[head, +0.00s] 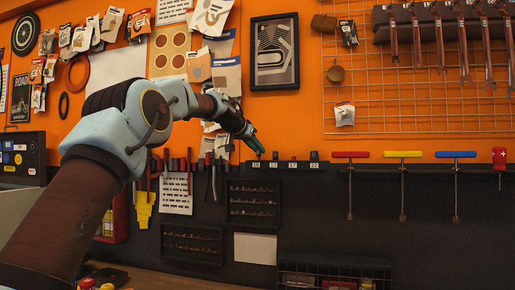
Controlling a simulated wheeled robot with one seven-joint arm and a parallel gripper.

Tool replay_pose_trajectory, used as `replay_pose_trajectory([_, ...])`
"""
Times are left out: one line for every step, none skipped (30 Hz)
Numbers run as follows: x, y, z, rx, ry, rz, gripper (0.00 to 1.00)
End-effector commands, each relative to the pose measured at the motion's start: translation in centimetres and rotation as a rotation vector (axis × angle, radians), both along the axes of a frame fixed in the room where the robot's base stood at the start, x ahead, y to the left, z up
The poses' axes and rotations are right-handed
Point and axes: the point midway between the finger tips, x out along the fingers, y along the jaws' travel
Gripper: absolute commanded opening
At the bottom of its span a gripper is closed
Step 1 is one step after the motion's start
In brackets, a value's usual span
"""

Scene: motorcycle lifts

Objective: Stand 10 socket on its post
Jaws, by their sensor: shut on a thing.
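My gripper (256,145) is at the end of my arm, which reaches in from the left. Its teal fingers point down, just above the label 10 at the left of a dark socket rail (285,168). It is shut on the 10 socket, which is small and mostly hidden by the fingertips. The post for 10 cannot be made out behind or under the fingers. I cannot tell whether the socket touches the post or is above it. Dark sockets stand over the labels 13 (275,155), 17 (292,158) and 22 (314,156).
Pliers and screwdrivers (178,172) hang left of the rail. T-handles in red (350,154), yellow (402,154) and blue (455,154) hang to the right. Packets hang on the orange wall behind my arm. Small-part racks (253,203) sit below the rail.

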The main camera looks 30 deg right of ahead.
Motion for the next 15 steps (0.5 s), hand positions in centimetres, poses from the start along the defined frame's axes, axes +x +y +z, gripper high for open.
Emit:
replay_pose_trajectory([0.06, 0.06, 0.1, -0.003, 0.001, -0.01, 0.0])
replay_pose_trajectory([0.0, 0.02, 0.1, -0.003, 0.0, -0.015, 0.0])
replay_pose_trajectory([-0.04, -0.03, 0.09, -0.003, -0.001, -0.016, 0.0])
replay_pose_trajectory([-0.06, -0.04, 0.09, -0.002, -0.001, -0.016, 0.0])
replay_pose_trajectory([-0.06, -0.03, 0.08, -0.003, -0.001, -0.015, 0.0])
replay_pose_trajectory([-0.05, -0.02, 0.08, -0.003, -0.001, -0.015, 0.0])
replay_pose_trajectory([-0.05, -0.02, 0.08, -0.002, -0.001, -0.015, 0.0])
replay_pose_trajectory([-0.05, -0.02, 0.08, -0.003, -0.001, -0.015, 0.0])
replay_pose_trajectory([-0.05, -0.02, 0.08, -0.002, -0.001, -0.014, 0.0])
replay_pose_trajectory([-0.05, -0.02, 0.08, -0.002, -0.001, -0.014, 0.0])
replay_pose_trajectory([-0.05, -0.02, 0.08, -0.002, -0.001, -0.014, 0.0])
replay_pose_trajectory([-0.04, -0.01, 0.08, -0.003, 0.002, -0.014, 0.0])
replay_pose_trajectory([-0.04, 0.01, 0.09, -0.006, 0.006, -0.014, 0.0])
replay_pose_trajectory([-0.03, 0.04, 0.1, -0.01, 0.013, -0.014, 0.0])
replay_pose_trajectory([-0.03, 0.08, 0.11, -0.016, 0.026, -0.013, 0.0])
